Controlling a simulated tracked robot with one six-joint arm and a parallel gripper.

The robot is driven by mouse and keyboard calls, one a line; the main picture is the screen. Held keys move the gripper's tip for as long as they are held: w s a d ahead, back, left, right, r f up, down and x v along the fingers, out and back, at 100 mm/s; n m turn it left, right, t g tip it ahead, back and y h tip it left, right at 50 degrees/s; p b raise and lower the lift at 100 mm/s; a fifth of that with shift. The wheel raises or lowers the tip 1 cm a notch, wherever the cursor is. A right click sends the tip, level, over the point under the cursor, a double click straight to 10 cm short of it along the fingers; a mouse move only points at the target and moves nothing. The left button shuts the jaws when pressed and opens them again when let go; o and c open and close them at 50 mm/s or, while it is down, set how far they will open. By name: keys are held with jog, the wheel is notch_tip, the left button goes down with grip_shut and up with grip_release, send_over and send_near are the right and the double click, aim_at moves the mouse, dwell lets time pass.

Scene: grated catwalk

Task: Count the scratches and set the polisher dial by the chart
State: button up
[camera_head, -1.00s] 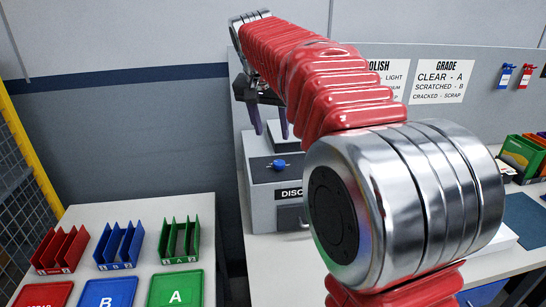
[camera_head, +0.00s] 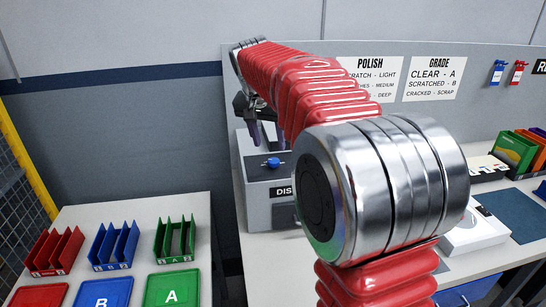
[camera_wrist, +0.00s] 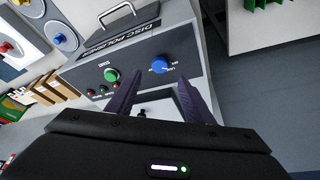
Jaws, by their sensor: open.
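The disc polisher (camera_head: 272,205) is a grey box on the bench, partly behind my arm. Its blue dial (camera_head: 272,163) sits on the dark top panel; the dial also shows in the wrist view (camera_wrist: 160,65), near a green button (camera_wrist: 112,75). The dial's small markings are not readable. My gripper (camera_head: 262,132) is open above the back of the polisher, partly hidden by my arm. In the wrist view its dark fingers (camera_wrist: 158,95) stand apart, with nothing held, below the dial. The POLISH chart (camera_head: 385,88) lists LIGHT, MEDIUM and DEEP; its left edge is covered. I make out no scratches.
A GRADE chart (camera_head: 433,78) hangs beside it. A side table holds red (camera_head: 55,252), blue (camera_head: 114,246) and green (camera_head: 175,241) racks with matching trays in front. A white box (camera_head: 475,236) and a dark mat (camera_head: 512,214) lie on the right bench.

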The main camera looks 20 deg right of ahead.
aim_at(273, 161)
jog(key=x, duration=0.8)
